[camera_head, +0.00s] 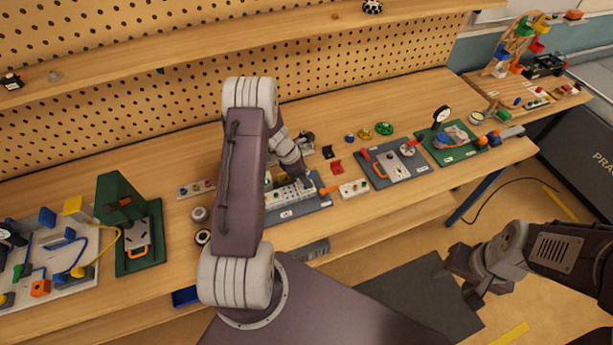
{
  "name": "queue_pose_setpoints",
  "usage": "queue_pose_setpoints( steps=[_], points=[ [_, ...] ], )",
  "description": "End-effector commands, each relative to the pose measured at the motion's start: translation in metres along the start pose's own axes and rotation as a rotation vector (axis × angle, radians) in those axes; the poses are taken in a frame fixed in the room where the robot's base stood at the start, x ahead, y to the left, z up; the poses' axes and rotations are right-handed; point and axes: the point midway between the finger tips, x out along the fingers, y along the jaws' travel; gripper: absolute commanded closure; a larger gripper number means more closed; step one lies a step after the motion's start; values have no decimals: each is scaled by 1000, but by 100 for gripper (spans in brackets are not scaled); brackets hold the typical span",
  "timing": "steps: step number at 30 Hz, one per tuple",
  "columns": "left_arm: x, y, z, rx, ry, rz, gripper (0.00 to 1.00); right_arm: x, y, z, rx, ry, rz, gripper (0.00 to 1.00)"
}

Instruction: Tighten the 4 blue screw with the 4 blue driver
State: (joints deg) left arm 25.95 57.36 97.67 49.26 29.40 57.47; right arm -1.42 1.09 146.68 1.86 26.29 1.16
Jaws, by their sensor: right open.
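My left arm reaches over the middle of the bench, and its gripper (301,178) points down at a grey-blue board (317,204) that carries a pale block with several small parts. The arm covers the left part of this board. The fingertips are too small and partly hidden to tell open from shut or what lies between them. I cannot pick out the blue screw or the blue driver at this size. My right gripper (474,291) is open and empty, low at the right, over the floor in front of the bench.
A pale block (354,188) with small coloured parts lies right of the board. Further right are a grey board (392,169) and a green board (452,153). A green stand (148,262) and a white wired board (48,280) stand left. A pegboard (130,105) rises behind.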

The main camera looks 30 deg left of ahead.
Motion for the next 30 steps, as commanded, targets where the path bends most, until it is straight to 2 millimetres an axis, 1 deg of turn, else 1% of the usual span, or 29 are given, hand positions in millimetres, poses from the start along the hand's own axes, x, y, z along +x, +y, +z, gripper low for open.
queue_pose_setpoints(
  steps=[1,3,8,11,12,13,15,30],
  points=[
    [0,0,0,1,0,0,82,0,0,0,0,0,0,48],
    [0,0,0,2,0,-1,100,0,0,0,0,0,0,48],
    [-1,0,0,26,0,-11,100,-2,0,0,0,0,0,48],
    [-2,1,1,135,0,-54,100,-9,0,-1,0,0,0,48],
    [0,2,0,260,0,-103,100,-7,0,-1,0,0,0,48],
    [3,2,-1,343,2,-136,100,-3,0,0,0,0,0,48],
    [4,1,-1,440,1,-179,100,2,0,0,0,0,0,48],
    [4,1,-1,879,2,-359,100,27,0,3,0,0,0,48]
  ],
)
